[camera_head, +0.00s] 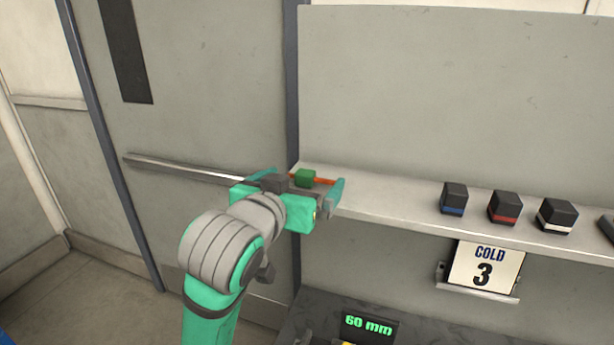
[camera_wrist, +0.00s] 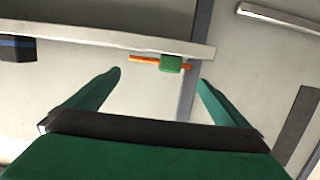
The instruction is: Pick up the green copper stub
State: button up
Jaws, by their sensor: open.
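My gripper (camera_head: 305,180) is open at that shelf end, one finger on each side of the stub in the picture. In the wrist view the green block (camera_wrist: 171,63) and its rod (camera_wrist: 143,59) lie just beyond the fingertips (camera_wrist: 160,76), sideways between them and nearer the right finger. Nothing is visibly held. My gripper partly hides the shelf end in the head view.
Dark blocks with a blue band (camera_head: 454,198), a red band (camera_head: 504,207) and a white band (camera_head: 557,215) stand farther right on the shelf. A "COLD 3" sign (camera_head: 485,267) hangs below. A "60 mm" display (camera_head: 368,326) is lower. A door (camera_head: 200,110) is left.

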aim_at(312, 174)
jog(key=shift+x, duration=3.45)
jog(key=shift+f, duration=0.15)
jog(key=c, duration=0.8)
jog(key=shift+c, duration=0.2)
